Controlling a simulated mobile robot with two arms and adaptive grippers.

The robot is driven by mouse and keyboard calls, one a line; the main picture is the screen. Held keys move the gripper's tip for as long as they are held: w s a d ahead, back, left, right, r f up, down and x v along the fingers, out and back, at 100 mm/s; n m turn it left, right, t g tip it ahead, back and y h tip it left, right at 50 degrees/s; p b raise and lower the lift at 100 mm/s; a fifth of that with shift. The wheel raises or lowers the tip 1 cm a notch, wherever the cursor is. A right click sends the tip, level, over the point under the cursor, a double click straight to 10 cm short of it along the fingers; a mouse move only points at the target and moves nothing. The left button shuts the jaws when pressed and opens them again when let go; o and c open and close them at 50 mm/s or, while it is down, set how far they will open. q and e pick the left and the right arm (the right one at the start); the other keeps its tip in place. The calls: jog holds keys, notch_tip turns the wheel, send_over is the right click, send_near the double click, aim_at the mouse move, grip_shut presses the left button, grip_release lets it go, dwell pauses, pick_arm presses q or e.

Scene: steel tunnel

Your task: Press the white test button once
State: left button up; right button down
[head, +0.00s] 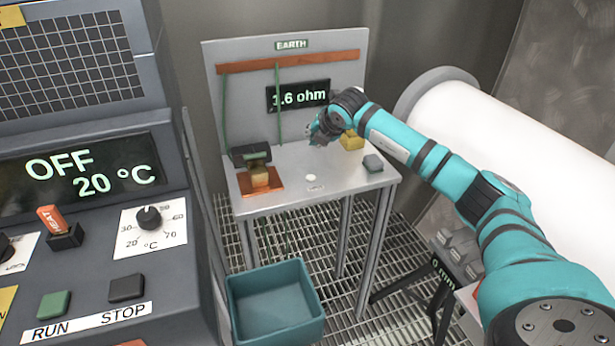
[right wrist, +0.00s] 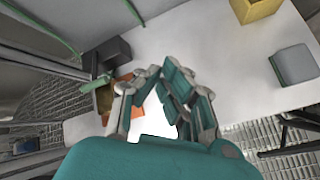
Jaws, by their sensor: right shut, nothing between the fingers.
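The white test button (head: 311,177) is a small round white disc on the grey metal table (head: 345,178), near its front edge, with a small label below it. My right gripper (head: 322,130) is above the table, behind the button in the head view and apart from it. In the right wrist view my right gripper (right wrist: 165,82) has its fingers together with nothing held. A bright white patch shows between the finger links there; I cannot tell whether it is the button. My left gripper is not in view.
On the table are a black clamp on a copper plate (head: 275,184), a yellow block (head: 352,141) and a grey block (head: 373,163). A display (head: 298,95) reads 1.6 ohm. A teal bin (head: 275,306) stands in front; a control panel (head: 90,260) is left, a white cylinder (head: 500,130) right.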

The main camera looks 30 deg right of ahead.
jog(key=b, duration=0.4)
send_over(313, 176)
notch_tip(313, 176, down, 8)
jog(key=shift+s+f, duration=0.15)
jog(key=shift+f+b, duration=0.4)
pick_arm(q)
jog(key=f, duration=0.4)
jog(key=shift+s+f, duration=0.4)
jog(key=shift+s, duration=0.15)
pick_arm(e)
jog(key=shift+r, duration=0.1)
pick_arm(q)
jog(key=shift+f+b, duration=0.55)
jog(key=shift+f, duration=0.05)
pick_arm(e)
jog(key=shift+f, duration=0.45)
